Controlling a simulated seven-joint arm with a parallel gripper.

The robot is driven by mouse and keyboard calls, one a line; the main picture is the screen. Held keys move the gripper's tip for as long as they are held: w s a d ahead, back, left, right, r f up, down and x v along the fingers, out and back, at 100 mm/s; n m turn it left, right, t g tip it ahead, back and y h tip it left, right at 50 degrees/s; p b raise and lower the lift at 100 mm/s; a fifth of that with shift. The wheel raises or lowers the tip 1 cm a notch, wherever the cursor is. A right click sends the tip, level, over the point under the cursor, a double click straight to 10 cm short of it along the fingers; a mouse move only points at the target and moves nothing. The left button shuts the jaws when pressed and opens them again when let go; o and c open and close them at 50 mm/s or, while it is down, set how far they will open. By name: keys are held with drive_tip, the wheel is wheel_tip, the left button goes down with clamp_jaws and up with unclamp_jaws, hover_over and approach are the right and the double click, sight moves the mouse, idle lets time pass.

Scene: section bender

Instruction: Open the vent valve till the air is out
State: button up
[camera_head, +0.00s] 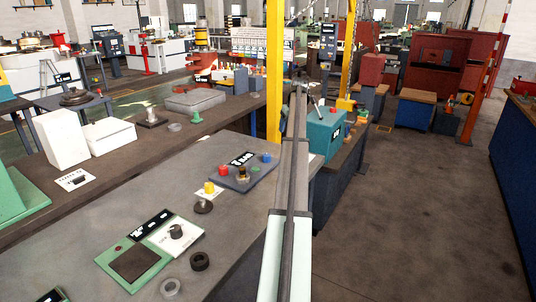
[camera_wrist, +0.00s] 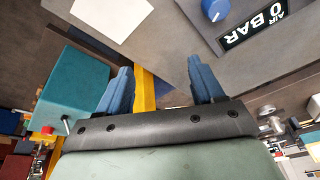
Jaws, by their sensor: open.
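A dark control panel (camera_head: 236,180) sits on the grey bench, with a red knob (camera_head: 223,170), a brass valve (camera_head: 242,173), a small green button (camera_head: 255,169) and a blue knob (camera_head: 267,157). I cannot tell which one is the vent valve. In the wrist view the blue knob (camera_wrist: 215,9) shows at the top, beside a display (camera_wrist: 255,26) that reads "AIR 0 BAR". My gripper (camera_wrist: 160,64) is open and empty, its two blue fingers apart. It is clear of the panel and touches no knob.
A teal box (camera_head: 325,135) stands at the bench's right end; it also shows in the wrist view (camera_wrist: 85,85). A yellow post (camera_head: 274,70) rises behind the panel. A yellow-topped knob (camera_head: 209,188) and a green-framed panel (camera_head: 150,250) lie nearer. The floor at right is clear.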

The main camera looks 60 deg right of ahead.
sight(267, 154)
drive_tip(key=w+a+n+y, duration=0.2)
drive_tip(key=a+n+y, duration=0.3)
drive_tip(key=n, duration=0.8)
drive_tip(key=shift+t+h, duration=0.3)
drive_tip(key=shift+h, duration=0.4)
drive_tip(key=x, duration=0.8)
drive_tip(key=a+x, duration=0.1)
drive_tip(key=x, duration=0.4)
drive_tip(key=shift+r, duration=0.1)
drive_tip(key=c, duration=1)
drive_tip(key=shift+m, duration=0.3)
drive_tip(key=shift+c, duration=0.2)
